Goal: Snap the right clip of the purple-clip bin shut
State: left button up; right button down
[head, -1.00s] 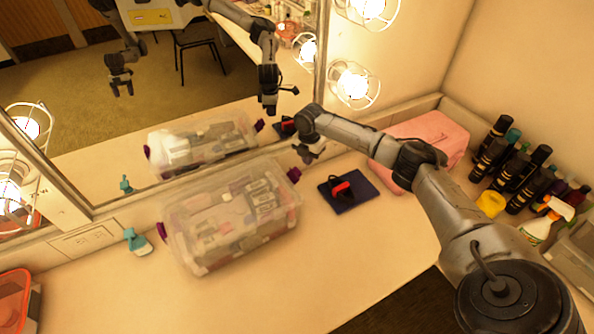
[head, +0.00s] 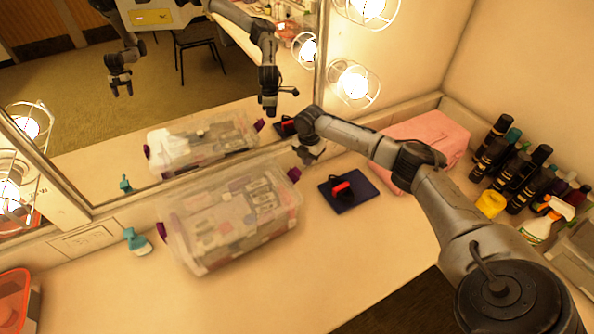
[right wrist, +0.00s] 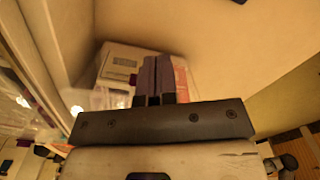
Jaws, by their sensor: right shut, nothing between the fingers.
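The clear bin (head: 232,232) stands on the counter below the mirror, its translucent lid on top and packed items showing through. Its right purple clip (head: 294,175) is at the bin's right end by the rim; I cannot tell whether it is latched. The left purple clip (head: 161,232) is at the other end. My right gripper (head: 309,154) is shut and empty, just above and right of the right clip, apart from it in the picture. Its closed fingers also show in the right wrist view (right wrist: 152,76). My left gripper shows only as a reflection in the mirror.
A dark blue pad (head: 347,193) with a black and red item lies right of the bin. A pink bag (head: 425,142) is behind my right arm, with several bottles (head: 510,165) farther right. A teal-topped bottle (head: 137,243) stands left. The counter front is clear.

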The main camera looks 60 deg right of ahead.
notch_tip(320, 180, down, 3)
jog(key=shift+r+b, duration=0.2)
jog(key=shift+b, duration=0.15)
jog(key=shift+a, duration=0.1)
